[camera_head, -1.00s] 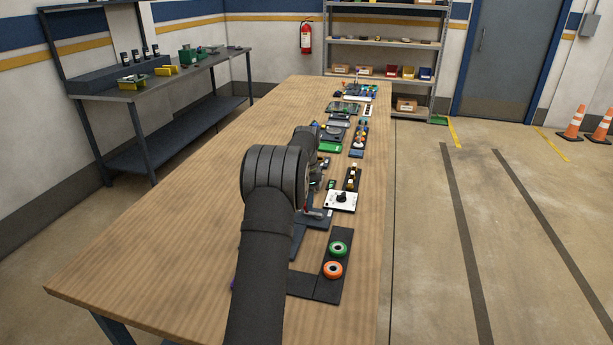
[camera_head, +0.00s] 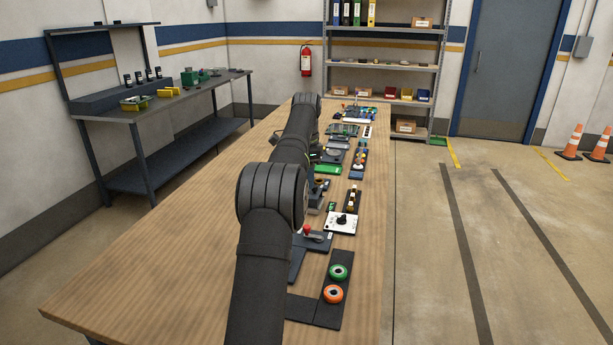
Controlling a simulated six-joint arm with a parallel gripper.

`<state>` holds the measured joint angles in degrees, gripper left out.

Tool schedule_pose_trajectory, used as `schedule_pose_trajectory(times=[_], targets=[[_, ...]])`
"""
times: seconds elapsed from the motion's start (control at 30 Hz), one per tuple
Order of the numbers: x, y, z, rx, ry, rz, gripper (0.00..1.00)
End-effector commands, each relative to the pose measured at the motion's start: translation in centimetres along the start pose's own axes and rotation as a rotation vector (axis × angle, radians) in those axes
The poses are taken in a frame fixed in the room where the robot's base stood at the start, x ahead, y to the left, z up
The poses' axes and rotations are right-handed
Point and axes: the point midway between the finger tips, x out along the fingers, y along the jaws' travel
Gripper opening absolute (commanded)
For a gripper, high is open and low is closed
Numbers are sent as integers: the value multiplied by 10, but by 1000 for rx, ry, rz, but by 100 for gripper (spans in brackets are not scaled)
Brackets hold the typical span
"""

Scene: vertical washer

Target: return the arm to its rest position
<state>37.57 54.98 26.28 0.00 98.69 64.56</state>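My arm stands at the near part of the wooden table. Its thick black elbow (camera_head: 270,195) is at the middle of the view, and its forearm (camera_head: 294,140) reaches away from the camera to a rounded joint (camera_head: 306,100) above the far half of the table. My gripper is mostly or wholly hidden behind the forearm. Small dark parts show at the forearm's right edge, but I cannot tell whether they belong to the gripper or to the table items. Whether it is open, shut or holding something does not show.
A row of parts runs along the right of the wooden table (camera_head: 190,250): a green ring (camera_head: 338,272), an orange ring (camera_head: 333,294), a white plate with a black knob (camera_head: 341,222), a red-topped lever (camera_head: 307,230) and several boards. The table's left side is clear.

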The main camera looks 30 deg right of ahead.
Motion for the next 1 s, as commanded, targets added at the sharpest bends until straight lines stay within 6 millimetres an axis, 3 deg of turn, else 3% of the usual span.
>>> schedule_pose_trajectory(times=[0.57, 1.0], targets=[[9, 0, 0, 0, -1, 2, 45], [90, 1, 0, 0, -2, 5, 45]])
